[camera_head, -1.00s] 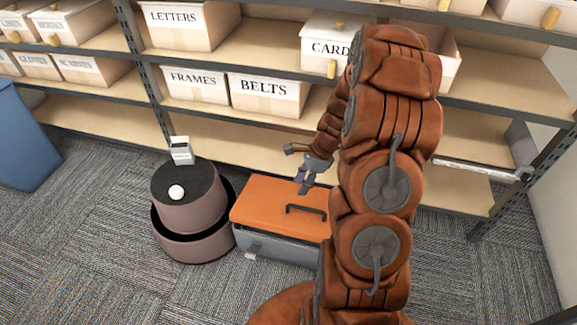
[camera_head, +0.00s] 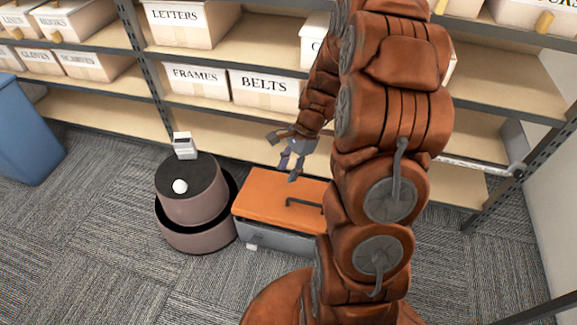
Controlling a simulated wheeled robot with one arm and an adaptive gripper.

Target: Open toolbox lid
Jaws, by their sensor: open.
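The toolbox has an orange lid (camera_head: 272,198) with a dark handle (camera_head: 305,205) on top and a grey body (camera_head: 275,239). It sits on the carpet in front of the shelving, and its lid is shut. My arm hides its right end. My gripper (camera_head: 290,168) is open and empty, pointing down above the back edge of the lid. The picture does not clearly show whether its fingertips touch the lid.
Shelving with labelled boxes (camera_head: 265,95) is behind. A blue bin (camera_head: 25,130) stands at far left. Carpet is free in front.

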